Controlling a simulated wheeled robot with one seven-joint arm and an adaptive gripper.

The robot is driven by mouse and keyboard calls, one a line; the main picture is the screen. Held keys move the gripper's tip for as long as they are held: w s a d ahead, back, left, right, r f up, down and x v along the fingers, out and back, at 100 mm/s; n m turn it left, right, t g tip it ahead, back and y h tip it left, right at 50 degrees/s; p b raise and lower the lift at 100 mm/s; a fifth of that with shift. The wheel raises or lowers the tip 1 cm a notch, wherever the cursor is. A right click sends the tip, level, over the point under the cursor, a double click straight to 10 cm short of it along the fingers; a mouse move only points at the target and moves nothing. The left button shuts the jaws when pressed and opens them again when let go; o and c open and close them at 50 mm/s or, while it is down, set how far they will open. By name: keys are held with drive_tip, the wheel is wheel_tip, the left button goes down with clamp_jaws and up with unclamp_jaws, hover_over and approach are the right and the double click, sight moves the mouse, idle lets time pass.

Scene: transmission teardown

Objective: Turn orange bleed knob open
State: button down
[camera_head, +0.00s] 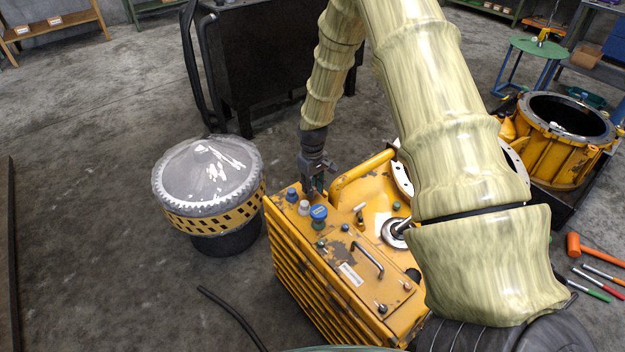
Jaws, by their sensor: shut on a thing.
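A yellow machine housing (335,278) with a worn top panel stands on the floor in the middle. My gripper (313,188) points down at the panel's back left edge, beside a blue knob (291,195) and a white cap (304,208). Its fingers are shut on a small part at the panel, which they hide. I cannot make out an orange bleed knob for certain; it may be the part between the fingers. A small copper-coloured fitting (407,286) sits at the panel's front right.
A larger blue cap (319,212), a dark handle (368,262) and a yellow tube rail (362,177) crowd the housing. A grey domed drum (210,180) stands left.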

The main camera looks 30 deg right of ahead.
drive_tip(key=n+p, duration=0.4)
drive_tip(key=n, duration=0.2)
drive_tip(key=shift+r+p, duration=0.2)
drive_tip(key=shift+p, duration=0.15)
drive_tip(key=n+p, duration=0.2)
drive_tip(key=n, duration=0.4)
drive_tip(key=shift+f+p, duration=0.15)
drive_tip(key=shift+p, duration=0.2)
drive_tip(key=c, duration=1.2)
unclamp_jaws()
wheel_tip(320, 180, up, 12)
drive_tip(key=shift+f, duration=0.1)
